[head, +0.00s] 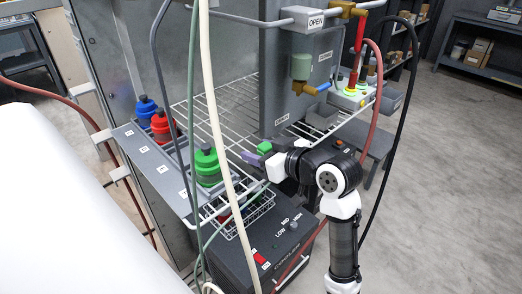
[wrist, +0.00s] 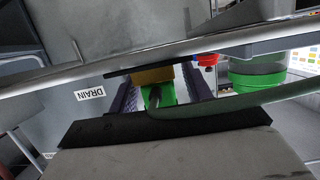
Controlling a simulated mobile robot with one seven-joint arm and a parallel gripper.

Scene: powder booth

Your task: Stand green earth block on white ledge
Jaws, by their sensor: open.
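A small green block (head: 264,147) shows at the tip of my gripper (head: 257,156), over the white wire shelf. In the wrist view a green piece (wrist: 164,93), seemingly this block, lies between my gripper's two purple fingers (wrist: 158,93). The fingers stand apart; whether either touches the block I cannot tell. A yellow-brown part (wrist: 153,75) borders the green piece, and a hose partly covers it. The white wire shelf (head: 235,97) spans the booth opening. I cannot make out a separate white ledge, and the block's underside is hidden.
Green (head: 207,166), red (head: 160,126) and blue (head: 146,106) bottles stand in the left rack. Hoses (head: 217,130) hang in front of the shelf. A grey hopper (head: 290,90) stands behind my gripper, and a dark cooler box (head: 262,240) below. Open floor lies right.

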